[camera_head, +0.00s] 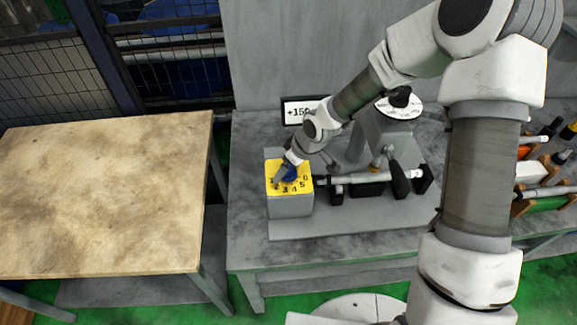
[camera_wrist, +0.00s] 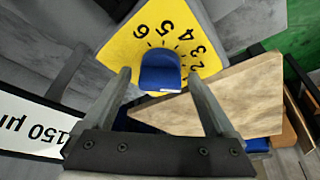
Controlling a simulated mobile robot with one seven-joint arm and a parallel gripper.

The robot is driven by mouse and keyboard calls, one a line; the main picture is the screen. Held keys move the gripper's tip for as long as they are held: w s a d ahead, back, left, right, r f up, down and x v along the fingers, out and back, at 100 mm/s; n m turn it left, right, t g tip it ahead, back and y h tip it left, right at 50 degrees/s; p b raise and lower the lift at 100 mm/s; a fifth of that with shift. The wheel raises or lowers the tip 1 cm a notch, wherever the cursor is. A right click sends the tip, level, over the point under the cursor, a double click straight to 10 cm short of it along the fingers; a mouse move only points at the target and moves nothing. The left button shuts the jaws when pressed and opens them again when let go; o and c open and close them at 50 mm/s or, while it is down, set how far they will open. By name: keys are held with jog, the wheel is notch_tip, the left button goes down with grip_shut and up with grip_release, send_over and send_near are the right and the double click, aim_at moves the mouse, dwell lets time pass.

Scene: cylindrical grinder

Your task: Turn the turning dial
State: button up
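The turning dial is a blue knob (camera_head: 289,173) on a yellow numbered plate (camera_head: 303,188) atop a grey box at the left end of the machine. In the wrist view the blue knob (camera_wrist: 160,71) stands between the two fingers, with digits on the yellow plate (camera_wrist: 125,48) around it. My gripper (camera_wrist: 160,74) is open, one finger on each side of the knob, with a small gap seen on both sides. In the head view my gripper (camera_head: 286,168) is over the plate and partly hides the knob and some numbers.
A grey grinder with a black-knobbed top (camera_head: 400,97) and a horizontal shaft (camera_head: 375,177) lies to the right. A wooden-topped table (camera_head: 100,190) is at left.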

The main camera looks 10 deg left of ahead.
jog(key=shift+r, duration=0.1)
jog(key=p+v, duration=0.3)
jog(key=v, duration=1.4)
jog(key=shift+p, duration=0.4)
jog(key=shift+s+d, duration=0.15)
jog(key=shift+d, duration=0.05)
